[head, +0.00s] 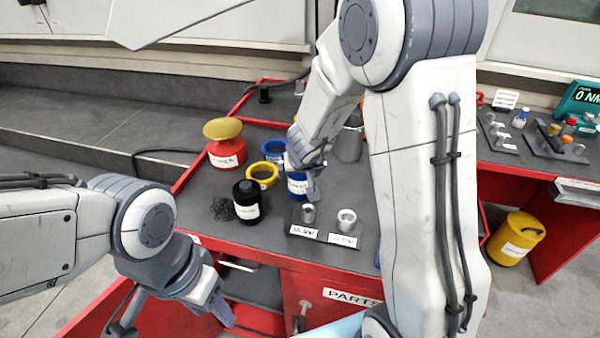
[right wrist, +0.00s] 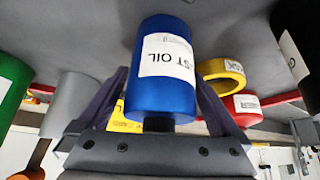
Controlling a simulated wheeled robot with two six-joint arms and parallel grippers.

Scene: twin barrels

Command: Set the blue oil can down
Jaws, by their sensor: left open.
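The blue oil can (head: 297,187) is at the middle of the grey bench top, behind the metal pieces. In the right wrist view the can (right wrist: 160,80) fills the centre, with its white label facing the camera and its dark neck towards my palm. My right gripper (right wrist: 160,100) has one finger along each side of the can, and the fingers appear closed on it. The can hides the fingertips. I cannot tell whether its base touches the bench. My left gripper (head: 175,318) is open and empty, low in front of the bench.
Two metal cylinders (head: 308,213) (head: 346,218) stand in front. My right arm hides the bench's right part.

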